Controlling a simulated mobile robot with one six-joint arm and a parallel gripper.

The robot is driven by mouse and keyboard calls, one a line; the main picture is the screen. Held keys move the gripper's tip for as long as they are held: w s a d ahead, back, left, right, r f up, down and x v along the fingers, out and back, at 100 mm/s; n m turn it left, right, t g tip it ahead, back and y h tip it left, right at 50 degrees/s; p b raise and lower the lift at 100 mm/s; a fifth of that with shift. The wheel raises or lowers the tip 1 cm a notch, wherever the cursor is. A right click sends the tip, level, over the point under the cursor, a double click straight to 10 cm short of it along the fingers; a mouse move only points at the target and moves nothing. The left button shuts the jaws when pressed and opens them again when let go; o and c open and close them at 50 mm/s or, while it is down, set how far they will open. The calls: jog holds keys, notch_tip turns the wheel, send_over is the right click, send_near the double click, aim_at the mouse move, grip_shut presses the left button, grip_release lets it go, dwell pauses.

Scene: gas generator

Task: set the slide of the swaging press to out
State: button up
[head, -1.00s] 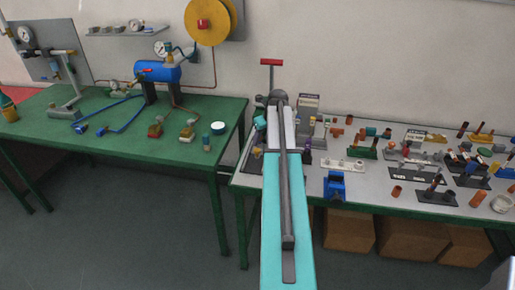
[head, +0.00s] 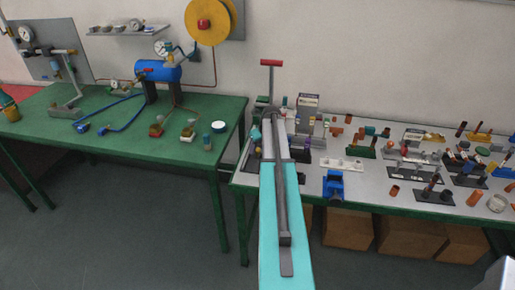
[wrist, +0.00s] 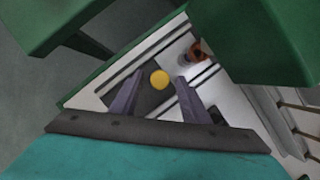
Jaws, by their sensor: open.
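A red T-shaped handle (head: 271,63) on a grey post rises at the back left of the right bench; it appears to belong to the swaging press, whose body is mostly hidden behind my arm. In the wrist view my gripper (wrist: 160,88) is open, with one dark finger on each side of a round yellow knob (wrist: 159,79). The knob appears between the fingertips; I cannot tell whether it is the slide's, or whether a finger touches it. In the head view my arm hides the gripper's fingers.
A large dark green block (wrist: 250,40) fills the wrist view's upper right, close by. An orange-brown cylinder (wrist: 195,52) stands near the right finger. On the right bench are a blue fixture (head: 334,185) and several small parts. The green table (head: 60,140) stands left, across a gap.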

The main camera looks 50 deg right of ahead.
grip_shut()
jog(key=shift+s+a, duration=0.85)
jog(key=shift+a, duration=0.5)
jog(key=shift+s+a, duration=0.85)
jog(key=shift+a, duration=0.5)
jog(key=shift+s+a, duration=0.85)
jog(key=shift+a, duration=0.5)
grip_release()
jog(key=shift+b, duration=0.3)
jog(key=b+v, duration=0.3)
jog(key=v, duration=1)
jog(key=shift+s+r, duration=0.2)
jog(key=shift+r, duration=0.15)
